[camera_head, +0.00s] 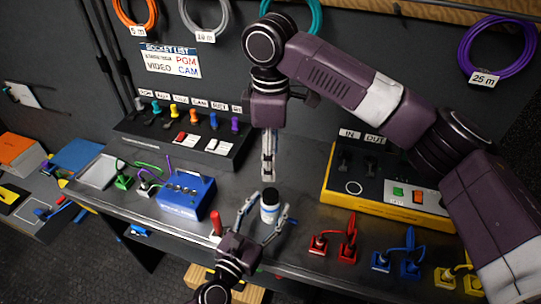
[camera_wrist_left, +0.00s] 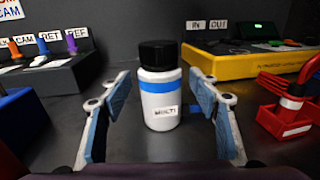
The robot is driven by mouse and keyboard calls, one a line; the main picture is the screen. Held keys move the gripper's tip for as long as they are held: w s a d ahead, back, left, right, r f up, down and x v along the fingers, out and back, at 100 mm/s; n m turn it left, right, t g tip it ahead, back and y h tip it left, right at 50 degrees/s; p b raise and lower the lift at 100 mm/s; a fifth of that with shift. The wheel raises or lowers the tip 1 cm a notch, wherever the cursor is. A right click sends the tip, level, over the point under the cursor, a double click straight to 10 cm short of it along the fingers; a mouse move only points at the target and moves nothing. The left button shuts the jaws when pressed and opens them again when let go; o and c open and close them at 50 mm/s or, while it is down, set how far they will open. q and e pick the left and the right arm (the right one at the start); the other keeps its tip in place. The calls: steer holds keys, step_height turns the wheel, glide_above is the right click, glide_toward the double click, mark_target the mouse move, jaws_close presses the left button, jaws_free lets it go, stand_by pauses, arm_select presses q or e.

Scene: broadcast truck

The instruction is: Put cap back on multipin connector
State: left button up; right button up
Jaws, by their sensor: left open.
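A white cylinder with a blue band, a "MULTI" label and a black top (camera_wrist_left: 160,100) stands upright on the bench. It also shows in the head view (camera_head: 269,208). Whether its black top is a separate cap cannot be told. My left gripper (camera_head: 262,215) is open, with a finger on each side of the cylinder and visible gaps in the left wrist view (camera_wrist_left: 160,115). My right gripper (camera_head: 268,176) points down just above and behind the cylinder. Its fingers are seen nearly edge-on, so their opening is unclear. No separate loose cap is discernible.
A blue box (camera_head: 186,196) stands left of the cylinder, with a small red object (camera_head: 216,222) nearer. A yellow-edged panel (camera_head: 375,195) is to the right. Red (camera_head: 335,240) and blue (camera_head: 395,255) cabled plugs stand at the front right. A switch panel (camera_head: 185,135) is behind.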

arm_select(q)
steer(key=v, duration=1.1)
steer(key=shift+s, duration=0.1)
